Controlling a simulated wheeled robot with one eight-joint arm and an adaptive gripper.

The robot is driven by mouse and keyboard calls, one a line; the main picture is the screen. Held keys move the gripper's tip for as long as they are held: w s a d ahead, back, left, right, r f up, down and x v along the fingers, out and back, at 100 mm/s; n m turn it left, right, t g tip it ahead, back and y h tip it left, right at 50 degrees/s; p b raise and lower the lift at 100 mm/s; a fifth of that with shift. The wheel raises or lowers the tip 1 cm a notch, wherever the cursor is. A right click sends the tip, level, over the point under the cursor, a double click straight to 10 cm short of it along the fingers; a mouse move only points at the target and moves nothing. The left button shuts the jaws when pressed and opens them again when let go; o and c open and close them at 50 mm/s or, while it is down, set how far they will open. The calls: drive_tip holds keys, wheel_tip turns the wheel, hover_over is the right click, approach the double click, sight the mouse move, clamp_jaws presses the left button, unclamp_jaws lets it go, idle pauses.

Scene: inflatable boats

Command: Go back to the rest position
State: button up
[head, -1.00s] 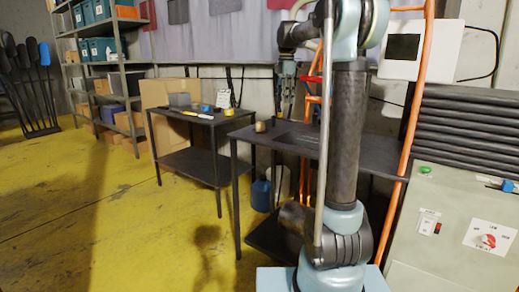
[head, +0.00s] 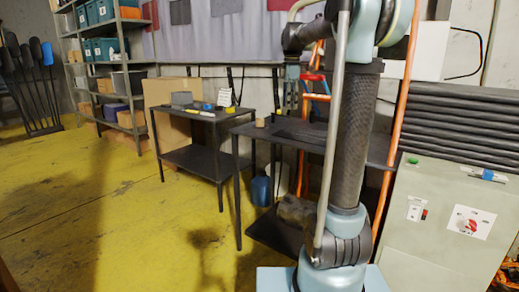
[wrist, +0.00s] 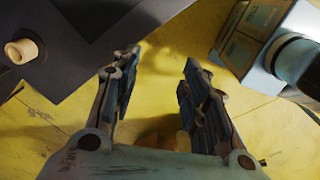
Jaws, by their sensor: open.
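My gripper (wrist: 158,75) is open and empty in the wrist view, with its two fingers apart over yellow floor. In the head view my gripper (head: 292,92) hangs pointing down, left of my dark arm link and in front of the grey curtain. It appears above the near dark table (head: 270,134), but the exact distance cannot be told. A small tan ring-shaped piece (wrist: 22,50) lies on the dark tabletop at the upper left of the wrist view. A small tan piece (head: 260,122) also shows on the near table in the head view.
A second dark table (head: 190,116) holds several small items. Shelves (head: 122,75) with bins stand behind it at the left. A pale green cabinet (head: 440,240) and an orange ladder (head: 396,130) stand close on the right. Yellow floor (head: 110,220) is clear at left.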

drive_tip(key=s+d+f+m, duration=0.1)
drive_tip(key=s+f+m, duration=0.25)
drive_tip(key=s, duration=0.35)
drive_tip(key=s+d+f+m+t, duration=0.1)
drive_tip(key=s+d+f+m, duration=0.2)
drive_tip(key=s, duration=0.4)
drive_tip(key=s+f+m, duration=0.3)
drive_tip(key=s+f, duration=0.2)
drive_tip(key=s, duration=0.2)
drive_tip(key=s+d+f+m+t, duration=0.1)
drive_tip(key=s+d+f+m, duration=0.1)
drive_tip(key=s+f+m, duration=0.7)
drive_tip(key=s+f, duration=0.6)
drive_tip(key=f, duration=0.3)
